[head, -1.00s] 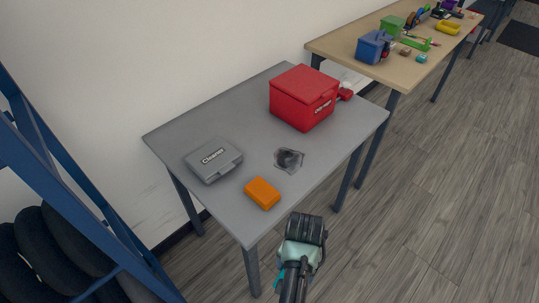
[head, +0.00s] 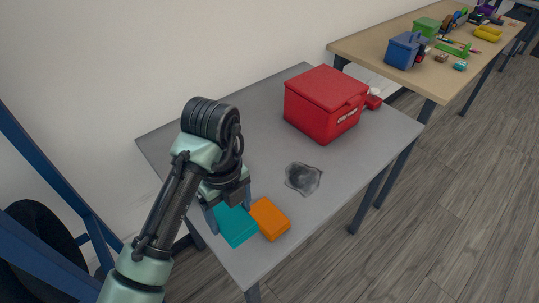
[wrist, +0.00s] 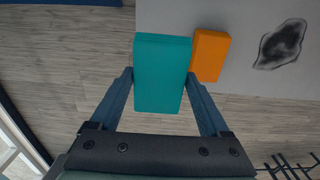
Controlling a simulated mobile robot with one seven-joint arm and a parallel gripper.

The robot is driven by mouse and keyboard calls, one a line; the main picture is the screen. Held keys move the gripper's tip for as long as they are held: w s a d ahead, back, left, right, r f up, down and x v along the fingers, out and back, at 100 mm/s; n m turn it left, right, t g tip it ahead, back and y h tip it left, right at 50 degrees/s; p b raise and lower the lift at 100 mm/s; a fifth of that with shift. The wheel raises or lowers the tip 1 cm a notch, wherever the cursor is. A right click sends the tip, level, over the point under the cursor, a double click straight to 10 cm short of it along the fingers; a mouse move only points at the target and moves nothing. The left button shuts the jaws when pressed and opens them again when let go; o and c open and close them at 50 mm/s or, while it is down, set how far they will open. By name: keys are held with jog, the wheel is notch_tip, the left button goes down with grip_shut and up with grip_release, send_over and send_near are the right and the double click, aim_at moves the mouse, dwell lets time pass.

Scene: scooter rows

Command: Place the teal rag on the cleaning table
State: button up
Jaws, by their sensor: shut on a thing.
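The teal rag (head: 236,225) is a flat block held in my gripper (head: 231,207), which is shut on it. In the wrist view the rag (wrist: 161,73) sits between the two fingers of my gripper (wrist: 160,95). The cleaning table (head: 263,147) is grey. In the head view the rag appears over its front left edge, beside an orange block (head: 270,218). In the wrist view the rag's far end overlaps the tabletop (wrist: 240,15) and its near end is over the floor. The height of the rag above the table is hard to tell.
A red box (head: 325,103) stands at the back right of the grey table. A dark smudged patch (head: 303,178) lies in its middle front. My arm hides the left part. A wooden table (head: 375,45) with toys and boxes stands behind. A blue rack (head: 45,185) is at left.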

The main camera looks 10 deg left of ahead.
aim_at(233, 226)
notch_tip(233, 226, down, 5)
jog(key=b, duration=0.2)
jog(key=shift+s+d+r+b, duration=0.1)
jog(key=shift+b, duration=0.3)
jog(key=shift+f+b, duration=0.6)
jog(key=shift+f, duration=2)
jog(key=shift+f, duration=0.15)
jog(key=o, duration=1.2)
notch_tip(233, 226, up, 12)
jog(key=p, duration=0.5)
